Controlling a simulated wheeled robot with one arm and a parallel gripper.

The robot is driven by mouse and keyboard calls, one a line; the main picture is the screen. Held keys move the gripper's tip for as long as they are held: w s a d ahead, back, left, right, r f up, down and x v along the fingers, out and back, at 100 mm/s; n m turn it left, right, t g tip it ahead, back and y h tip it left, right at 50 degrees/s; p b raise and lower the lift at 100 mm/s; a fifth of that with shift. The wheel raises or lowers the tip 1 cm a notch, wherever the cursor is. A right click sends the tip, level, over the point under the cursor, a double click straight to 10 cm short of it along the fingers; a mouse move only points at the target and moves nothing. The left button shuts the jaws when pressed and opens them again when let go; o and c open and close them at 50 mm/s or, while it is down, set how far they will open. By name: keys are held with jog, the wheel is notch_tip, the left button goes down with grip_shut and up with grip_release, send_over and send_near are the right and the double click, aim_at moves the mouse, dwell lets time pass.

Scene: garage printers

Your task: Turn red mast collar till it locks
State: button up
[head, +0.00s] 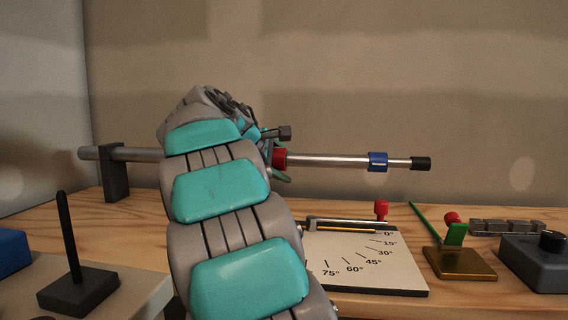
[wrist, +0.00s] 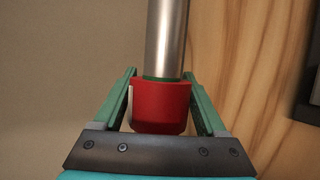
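The mast lies horizontal in the head view, with a thick grey tube (head: 140,154) at left and a thinner silver tube (head: 328,160) at right. The red collar (head: 279,158) sits where the silver tube begins, partly hidden by my arm. A thin green band (wrist: 163,78) shows at the collar's rim around the silver tube. A blue collar (head: 377,162) sits farther right, before the black end cap (head: 421,164).
A dark stand (head: 115,178) holds the mast's left end. Below the mast lies an angle-marked board (head: 400,272) with a red knob (head: 381,208). A brass base with a green lever (head: 459,262) and a grey knob box (head: 537,262) stand right. A black post (head: 75,250) stands front left.

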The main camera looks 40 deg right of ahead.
aim_at(278, 159)
jog(key=o, duration=0.3)
jog(key=shift+a+r, duration=0.1)
jog(key=v, duration=0.7)
jog(key=shift+a+r, duration=0.15)
jog(key=shift+a, duration=0.1)
dwell(0.3)
